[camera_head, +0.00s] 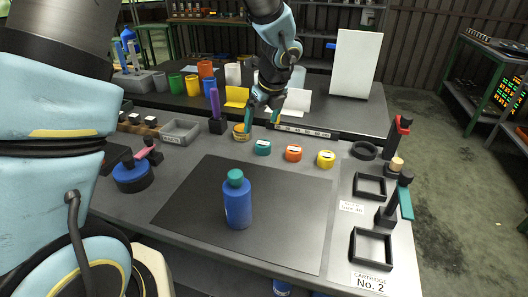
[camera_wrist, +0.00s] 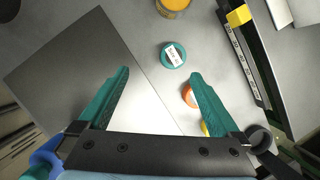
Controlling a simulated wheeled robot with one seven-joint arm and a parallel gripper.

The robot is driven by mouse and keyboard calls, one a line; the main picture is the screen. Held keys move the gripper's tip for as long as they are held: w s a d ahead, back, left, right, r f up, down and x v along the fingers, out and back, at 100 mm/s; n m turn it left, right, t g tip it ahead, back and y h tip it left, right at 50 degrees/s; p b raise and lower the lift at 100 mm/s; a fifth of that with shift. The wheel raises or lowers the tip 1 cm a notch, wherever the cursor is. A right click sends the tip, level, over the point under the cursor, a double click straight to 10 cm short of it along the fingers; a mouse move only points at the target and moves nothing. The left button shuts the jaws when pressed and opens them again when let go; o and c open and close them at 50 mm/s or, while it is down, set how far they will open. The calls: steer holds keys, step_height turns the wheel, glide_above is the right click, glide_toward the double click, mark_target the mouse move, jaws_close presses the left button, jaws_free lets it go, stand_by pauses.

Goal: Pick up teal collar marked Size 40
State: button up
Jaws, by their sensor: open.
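The teal collar (camera_head: 263,147) lies on the table behind the dark mat, left of an orange collar (camera_head: 293,152) and a yellow collar (camera_head: 325,158). In the wrist view the teal collar (camera_wrist: 167,62) shows a white label on top, its print too small to read surely. My gripper (camera_head: 262,121) is open and empty, with its teal fingers above the table just behind the teal collar. In the wrist view my gripper (camera_wrist: 160,74) has the collar beyond and between its fingertips, slightly right of centre. The orange collar (camera_wrist: 188,95) is partly hidden by the right finger.
A blue bottle (camera_head: 238,208) with a teal cap stands on the dark mat (camera_head: 290,225). A yellow-brown ring-shaped part (camera_head: 241,132) sits left of the collar. A marked rail (camera_head: 303,132) lies behind. Black frames (camera_head: 369,187) and clamp stands are at the right.

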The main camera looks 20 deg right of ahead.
mark_target(263, 143)
steer(key=shift+m, duration=0.9)
steer(key=f, duration=0.1)
steer(key=w+d+f, duration=0.1)
steer(key=f, duration=0.1)
steer(key=d+f, duration=0.1)
steer(key=f, duration=0.1)
steer(key=shift+w+d+f+p, duration=0.15)
steer(key=shift+p, duration=0.25)
steer(key=shift+w+p+x, duration=0.15)
steer(key=shift+p+x, duration=0.35)
steer(key=shift+x, duration=0.9)
steer(key=shift+w+p+x, duration=0.15)
steer(key=shift+p+x, duration=0.3)
steer(key=shift+x, duration=0.9)
steer(key=shift+d, duration=0.15)
jaws_close()
